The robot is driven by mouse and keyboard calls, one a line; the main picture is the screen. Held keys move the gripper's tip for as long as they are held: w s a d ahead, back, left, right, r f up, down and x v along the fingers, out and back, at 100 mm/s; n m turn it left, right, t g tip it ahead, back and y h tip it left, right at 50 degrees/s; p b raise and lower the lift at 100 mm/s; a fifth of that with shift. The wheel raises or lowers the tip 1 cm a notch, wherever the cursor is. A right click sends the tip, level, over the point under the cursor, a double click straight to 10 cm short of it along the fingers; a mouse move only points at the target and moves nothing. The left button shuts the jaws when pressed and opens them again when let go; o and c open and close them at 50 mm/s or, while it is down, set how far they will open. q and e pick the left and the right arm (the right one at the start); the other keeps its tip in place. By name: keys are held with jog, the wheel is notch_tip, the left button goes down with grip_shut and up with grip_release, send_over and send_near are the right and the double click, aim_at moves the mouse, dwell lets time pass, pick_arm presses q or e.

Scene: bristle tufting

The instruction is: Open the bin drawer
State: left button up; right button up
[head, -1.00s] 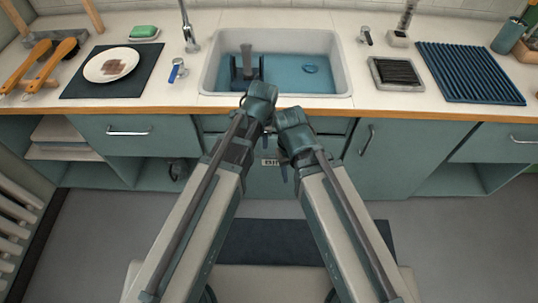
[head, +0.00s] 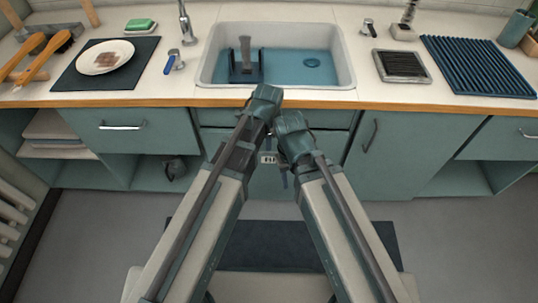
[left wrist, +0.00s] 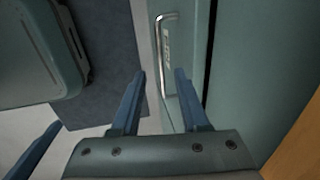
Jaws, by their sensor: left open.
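The bin drawer (head: 262,184) is a teal front below the sink, closed as far as I can see, and mostly hidden behind my arms in the head view. In the left wrist view, its metal bar handle (left wrist: 162,58) and a pale label (left wrist: 167,40) show on the front. My left gripper (left wrist: 160,75) is open and empty. Its two blue fingers lie on either side of the handle's line, and I cannot tell whether they touch it. A blue finger, likely of my right gripper (left wrist: 35,150), shows at the lower left; its jaw state is unclear.
The sink (head: 285,72) is set in the counter above, with a wooden front edge (head: 420,105). A closed drawer (head: 120,128) and open shelves lie to the left, a cupboard door (head: 400,150) to the right. A dark mat (head: 265,245) lies on the floor.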

aim_at(274, 141)
pick_arm(q)
jog(key=f+b, duration=0.2)
jog(key=w+f+b, duration=0.1)
jog(key=f+b, duration=0.1)
jog(key=f, duration=0.1)
jog(key=f+b, duration=0.2)
jog(key=shift+w+f+b, duration=0.25)
jog(key=shift+f+b, duration=0.1)
jog(key=shift+f, duration=0.05)
jog(key=shift+c, duration=0.2)
grip_shut()
dwell(0.9)
